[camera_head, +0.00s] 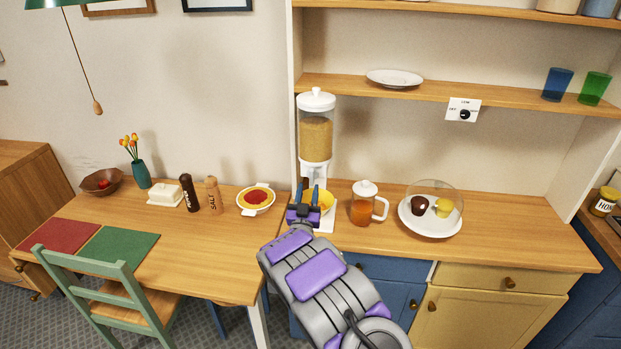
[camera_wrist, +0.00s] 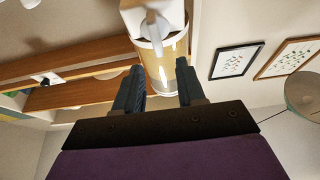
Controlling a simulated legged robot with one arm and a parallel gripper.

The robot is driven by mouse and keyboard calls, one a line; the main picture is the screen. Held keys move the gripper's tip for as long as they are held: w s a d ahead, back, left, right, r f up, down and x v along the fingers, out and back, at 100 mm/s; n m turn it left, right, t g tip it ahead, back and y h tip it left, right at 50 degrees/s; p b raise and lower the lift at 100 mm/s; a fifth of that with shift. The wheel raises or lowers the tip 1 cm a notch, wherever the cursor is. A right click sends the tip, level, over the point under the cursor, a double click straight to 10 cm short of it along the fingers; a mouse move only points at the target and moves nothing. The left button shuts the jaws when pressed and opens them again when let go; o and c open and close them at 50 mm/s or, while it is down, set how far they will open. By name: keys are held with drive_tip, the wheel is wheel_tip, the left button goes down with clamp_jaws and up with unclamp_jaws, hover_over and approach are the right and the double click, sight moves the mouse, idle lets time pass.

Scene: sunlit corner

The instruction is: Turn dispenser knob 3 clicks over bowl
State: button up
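The dispenser (camera_head: 316,138) stands on the wooden counter, its clear cylinder filled with golden grain under a white lid. A yellow bowl (camera_head: 326,200) sits at its foot, partly hidden by my gripper (camera_head: 306,192). My gripper is in front of the dispenser's lower part. In the wrist view, my gripper (camera_wrist: 159,74) has its two fingers apart with nothing between them. The dispenser (camera_wrist: 168,62) appears beyond the fingertips, with a white part (camera_wrist: 152,24) that looks like its knob or outlet. I cannot tell whether a finger touches it. The knob is not clear in the head view.
A glass jug (camera_head: 362,205) of orange drink stands close right of the dispenser. A domed plate (camera_head: 430,224) is farther right. A pie dish (camera_head: 256,198), salt mill (camera_head: 213,195) and dark mill (camera_head: 189,193) stand left. A shelf (camera_head: 440,90) overhangs the counter.

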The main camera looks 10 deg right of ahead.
sight(311, 174)
drive_tip(key=shift+b+x, duration=0.45)
drive_tip(key=shift+x, duration=2.75)
drive_tip(key=shift+c, duration=0.2)
clamp_jaws()
drive_tip(key=shift+f, duration=0.1)
